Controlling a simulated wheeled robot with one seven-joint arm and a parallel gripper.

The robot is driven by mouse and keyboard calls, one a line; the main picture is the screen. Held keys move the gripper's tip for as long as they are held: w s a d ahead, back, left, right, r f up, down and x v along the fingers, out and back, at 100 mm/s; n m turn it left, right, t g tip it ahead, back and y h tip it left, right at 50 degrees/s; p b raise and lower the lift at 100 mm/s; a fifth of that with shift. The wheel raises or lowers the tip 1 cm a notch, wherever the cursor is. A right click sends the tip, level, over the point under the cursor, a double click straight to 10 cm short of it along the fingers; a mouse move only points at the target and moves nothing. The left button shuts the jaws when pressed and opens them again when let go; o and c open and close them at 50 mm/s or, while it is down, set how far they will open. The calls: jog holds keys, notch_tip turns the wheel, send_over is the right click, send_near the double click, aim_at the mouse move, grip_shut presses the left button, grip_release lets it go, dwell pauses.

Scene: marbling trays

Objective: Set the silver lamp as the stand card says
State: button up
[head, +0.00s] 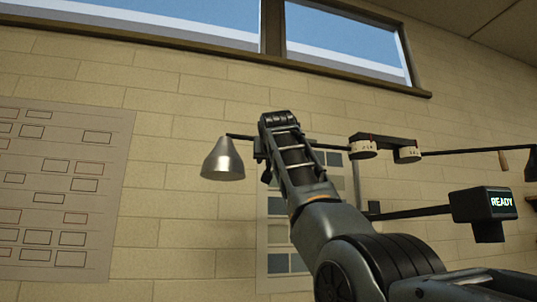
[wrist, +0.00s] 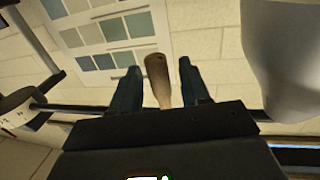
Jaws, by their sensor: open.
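The silver lamp's bell-shaped shade (head: 223,160) hangs mouth down on the left end of a thin dark arm in the head view. It also shows large and close at the right of the wrist view (wrist: 285,60). A tapered wooden handle (wrist: 157,80) stands between the two fingers of my gripper (wrist: 160,72). The fingers are open, with a visible gap on each side of the handle. In the head view my own arm hides the handle and most of the fingers. No readable stand card is in view.
A pale dial joint (head: 363,149) and a second one (head: 407,154) sit on the dark arm right of my wrist. Another wooden handle (head: 503,161) hangs farther right. A black box (head: 484,205) reads READY. Wall charts (head: 60,190) hang behind.

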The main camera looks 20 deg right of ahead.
jog(key=shift+w+d, duration=0.1)
jog(key=shift+w, duration=0.35)
grip_shut()
dwell(0.4)
